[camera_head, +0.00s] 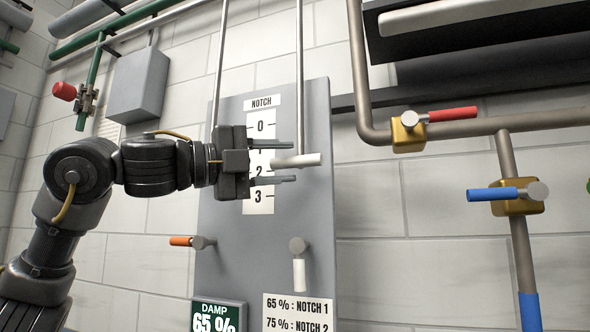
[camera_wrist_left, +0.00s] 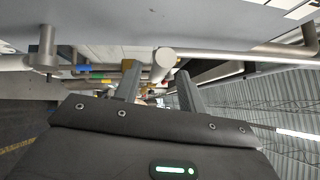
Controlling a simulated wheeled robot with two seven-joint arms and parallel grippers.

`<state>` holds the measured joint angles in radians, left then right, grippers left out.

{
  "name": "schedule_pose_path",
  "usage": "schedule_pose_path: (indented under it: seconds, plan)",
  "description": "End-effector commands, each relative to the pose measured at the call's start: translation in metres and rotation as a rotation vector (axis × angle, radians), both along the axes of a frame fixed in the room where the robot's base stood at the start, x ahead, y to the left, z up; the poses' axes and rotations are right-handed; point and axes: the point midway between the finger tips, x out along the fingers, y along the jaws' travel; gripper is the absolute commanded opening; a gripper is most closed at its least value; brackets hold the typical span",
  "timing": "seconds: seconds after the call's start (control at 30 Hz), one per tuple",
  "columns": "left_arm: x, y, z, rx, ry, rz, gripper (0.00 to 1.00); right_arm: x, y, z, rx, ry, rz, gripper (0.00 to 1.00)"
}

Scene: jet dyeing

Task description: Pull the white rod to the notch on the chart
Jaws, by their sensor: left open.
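The white rod (camera_head: 307,160) is a short horizontal bar at the lower end of a thin vertical rod on the grey panel. It stands beside the notch scale (camera_head: 259,205), at a height between the 1 and the 3; the 2 is mostly hidden by my gripper. My left gripper (camera_head: 281,163) is open, with one finger above and one below the bar's left end. In the left wrist view the bar's round end (camera_wrist_left: 165,57) shows between the fingertips (camera_wrist_left: 158,75). The chart (camera_head: 297,315) reads 65 %: notch 1 and 75 %: notch 2. My right gripper is out of view.
The damp sign (camera_head: 215,318) reads 65 %. Lower on the panel are an orange lever (camera_head: 182,241) and a white-handled lever (camera_head: 299,272). Pipes with a red valve handle (camera_head: 452,114) and a blue one (camera_head: 492,194) stand at the right. A grey box (camera_head: 139,85) hangs at upper left.

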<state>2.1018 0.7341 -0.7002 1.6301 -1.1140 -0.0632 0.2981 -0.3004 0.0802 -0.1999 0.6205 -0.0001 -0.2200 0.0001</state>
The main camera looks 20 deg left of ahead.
Motion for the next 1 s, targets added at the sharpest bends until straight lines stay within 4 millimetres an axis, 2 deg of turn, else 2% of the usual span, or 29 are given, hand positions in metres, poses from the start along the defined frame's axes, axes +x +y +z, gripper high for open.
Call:
schedule_pose_path:
  seconds: [0.03, 0.1, 0.4, 1.0]
  plan:
    - [-0.009, 0.009, -0.006, -0.002, -0.004, 0.002, 0.41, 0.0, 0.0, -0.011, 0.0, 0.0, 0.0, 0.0]
    - [-0.019, 0.019, -0.008, -0.002, -0.004, 0.003, 0.41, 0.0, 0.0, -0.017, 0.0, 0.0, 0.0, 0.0]
    - [-0.048, 0.048, -0.011, -0.001, -0.001, 0.001, 0.41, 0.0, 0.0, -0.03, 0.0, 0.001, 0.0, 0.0]
    - [-0.052, 0.051, -0.01, 0.0, 0.0, 0.0, 0.41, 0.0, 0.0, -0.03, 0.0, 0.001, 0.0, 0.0]
